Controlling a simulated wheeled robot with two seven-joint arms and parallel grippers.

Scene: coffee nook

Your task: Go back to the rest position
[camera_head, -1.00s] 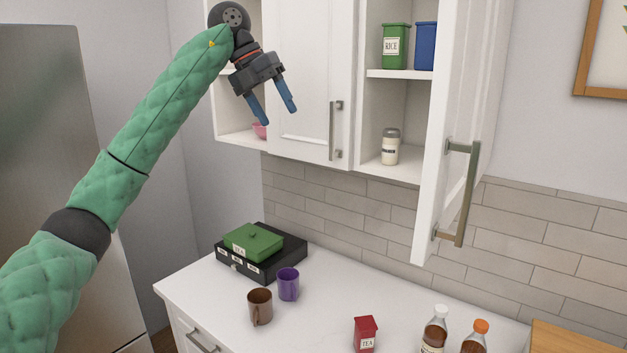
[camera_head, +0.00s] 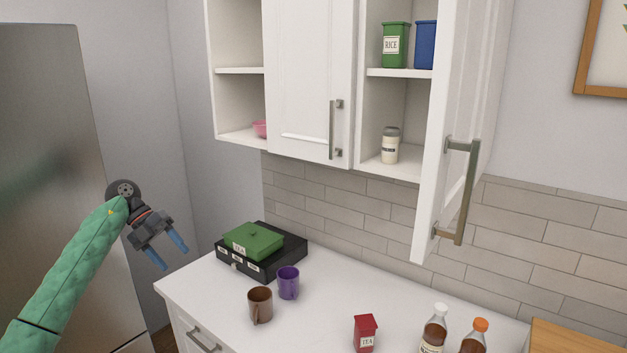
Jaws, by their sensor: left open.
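My left gripper (camera_head: 172,257) is open and empty, with its blue fingers pointing down and to the right. My green left arm comes in from the lower left. My right gripper is not in view.
The fridge (camera_head: 50,150) stands at the left. An open cabinet door (camera_head: 455,110) juts out above the counter.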

